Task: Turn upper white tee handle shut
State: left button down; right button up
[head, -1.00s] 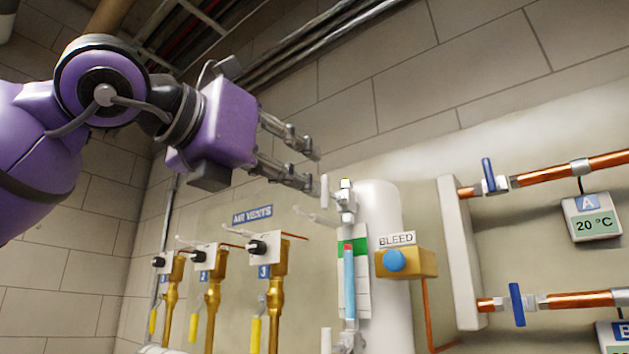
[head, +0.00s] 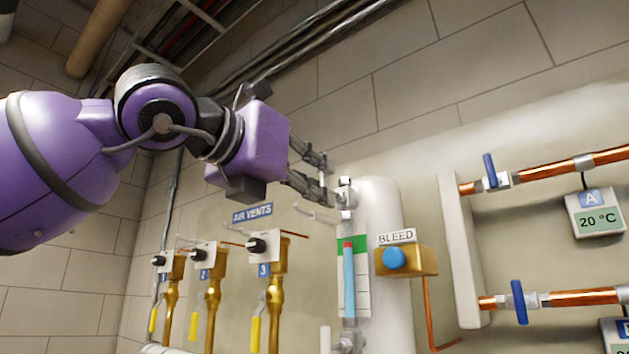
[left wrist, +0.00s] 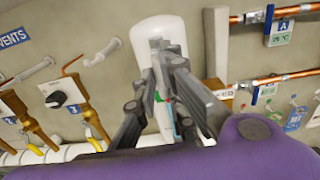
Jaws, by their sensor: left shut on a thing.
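The upper white tee handle is hidden behind my left gripper's fingers. Its small metal valve (head: 347,198) shows at the top of the gauge glass (head: 349,280), beside the white tank (head: 380,210). My left gripper (head: 329,180) reaches in from the left and is shut on the handle. In the left wrist view the gripper's fingers (left wrist: 167,55) come close together in front of the tank (left wrist: 158,30). The lower white tee handle (head: 325,340) hangs upright at the bottom of the glass. My right gripper is not in view.
A brass bleed valve with a blue knob (head: 393,260) sits right of the glass. Several brass air vents (head: 278,270) stand on the left. Copper pipes with blue handles (head: 518,302) run at the right.

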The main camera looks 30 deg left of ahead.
pick_arm(q)
jog(key=shift+m, duration=0.3)
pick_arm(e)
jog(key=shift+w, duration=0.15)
pick_arm(q)
jog(key=m, duration=0.3)
jog(key=shift+d+m, duration=0.1)
jog(key=shift+m, duration=0.2)
jog(key=m, duration=0.4)
jog(key=shift+d+m, duration=0.1)
jog(key=shift+m, duration=0.2)
jog(key=m, duration=0.4)
jog(key=shift+f, duration=0.1)
jog(key=m, duration=0.3)
jog(key=shift+d+f+m, duration=0.1)
jog(key=shift+m, duration=1)
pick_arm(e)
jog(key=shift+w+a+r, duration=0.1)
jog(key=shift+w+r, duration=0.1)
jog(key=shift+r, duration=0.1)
pick_arm(q)
jog(key=shift+f, duration=0.1)
jog(key=c, duration=1.8)
grip_release()
jog(key=shift+c, duration=0.2)
jog(key=shift+s, duration=0.1)
